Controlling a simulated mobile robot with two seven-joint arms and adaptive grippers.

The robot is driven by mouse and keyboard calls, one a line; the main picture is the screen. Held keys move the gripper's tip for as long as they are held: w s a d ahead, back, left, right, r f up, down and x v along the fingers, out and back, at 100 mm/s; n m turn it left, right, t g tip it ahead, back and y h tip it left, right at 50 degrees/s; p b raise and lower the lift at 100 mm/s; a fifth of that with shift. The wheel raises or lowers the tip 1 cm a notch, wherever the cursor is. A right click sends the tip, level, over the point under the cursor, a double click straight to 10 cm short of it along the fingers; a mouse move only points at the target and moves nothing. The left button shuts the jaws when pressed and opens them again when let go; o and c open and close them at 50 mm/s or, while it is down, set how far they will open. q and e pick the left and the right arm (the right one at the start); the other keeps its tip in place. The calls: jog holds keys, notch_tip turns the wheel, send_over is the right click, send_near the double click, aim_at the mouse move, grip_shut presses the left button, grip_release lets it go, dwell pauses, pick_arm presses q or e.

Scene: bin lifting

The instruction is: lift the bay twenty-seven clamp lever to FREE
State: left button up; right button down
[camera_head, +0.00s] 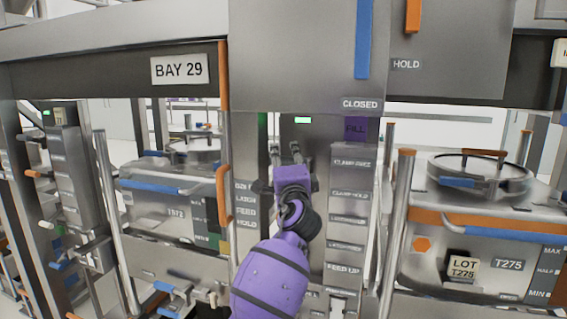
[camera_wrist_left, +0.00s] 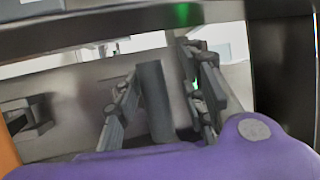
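My left gripper (camera_head: 286,153) is at the end of the purple arm in the middle of the head view, in front of a grey post. Its two fingers (camera_wrist_left: 160,75) stand apart in the left wrist view. A dark grey upright cylinder (camera_wrist_left: 155,103) shows between them, close to the left finger with a gap to the right one. It may be a lever grip; I cannot tell which lever. To the right, a label panel carries CLAMP FREE (camera_head: 352,162) above CLAMP HOLD (camera_head: 350,194). No bay twenty-seven sign is readable. My right gripper is not in view.
A BAY 29 sign (camera_head: 179,69) hangs on the left beam. An orange bar (camera_head: 224,195) stands left of my arm. A steel bin marked T275 (camera_head: 508,265) stands at right, another bin (camera_head: 150,210) at left. A steel plate (camera_head: 290,60) overhangs above my gripper.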

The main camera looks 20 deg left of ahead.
pick_arm(q)
jog(key=shift+w+d+f+h, duration=0.15)
jog(key=shift+d+h, duration=0.15)
jog(key=shift+d, duration=0.3)
jog(key=shift+s+d+f, duration=0.15)
jog(key=shift+s, duration=0.15)
jog(key=v, duration=1.1)
jog(key=shift+s+a+f, duration=0.15)
jog(key=shift+s+a, duration=0.05)
jog(key=shift+a, duration=0.1)
